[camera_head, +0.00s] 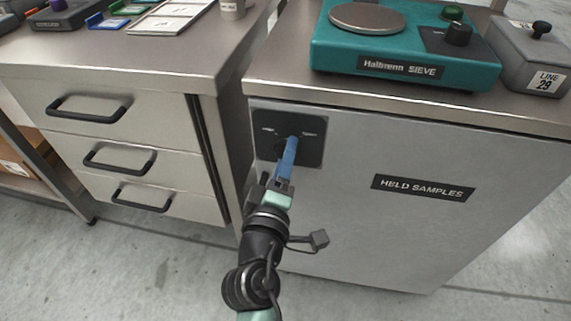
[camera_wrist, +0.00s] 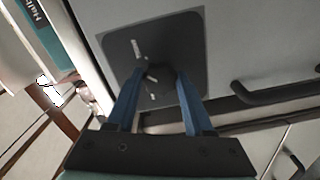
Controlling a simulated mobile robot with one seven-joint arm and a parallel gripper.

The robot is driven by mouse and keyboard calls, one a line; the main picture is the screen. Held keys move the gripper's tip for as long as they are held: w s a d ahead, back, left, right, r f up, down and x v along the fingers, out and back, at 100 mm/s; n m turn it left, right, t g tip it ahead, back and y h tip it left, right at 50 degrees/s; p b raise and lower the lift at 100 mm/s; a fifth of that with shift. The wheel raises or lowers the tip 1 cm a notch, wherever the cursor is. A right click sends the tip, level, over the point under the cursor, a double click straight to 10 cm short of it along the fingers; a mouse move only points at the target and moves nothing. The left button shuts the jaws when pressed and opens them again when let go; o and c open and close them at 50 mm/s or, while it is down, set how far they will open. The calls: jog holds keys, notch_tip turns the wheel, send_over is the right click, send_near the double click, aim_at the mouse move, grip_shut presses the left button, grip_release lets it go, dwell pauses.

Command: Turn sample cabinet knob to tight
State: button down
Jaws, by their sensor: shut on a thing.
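The sample cabinet (camera_head: 370,230) is a grey box marked "HELD SAMPLES". A dark square plate (camera_head: 312,153) with small white markings sits at the upper left of its front; the plate also fills the middle of the wrist view (camera_wrist: 187,38). The dark knob (camera_wrist: 157,73) is at the plate's centre, between my fingertips. My gripper (camera_head: 291,141) has blue fingers and is shut on the knob, reaching it from the front. The fingers and arm mostly hide the knob in the head view. The lettering is too small to read, and I cannot tell the knob's setting.
At left is a drawer unit (camera_head: 120,62) with several black bar handles. Open floor (camera_head: 160,265) lies in front.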

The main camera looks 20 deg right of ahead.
jog(key=shift+f+m+b, duration=0.15)
jog(key=shift+m+b, duration=0.75)
jog(key=shift+m, duration=0.6)
jog(key=shift+c, duration=1.4)
grip_release()
jog(key=v, duration=1.3)
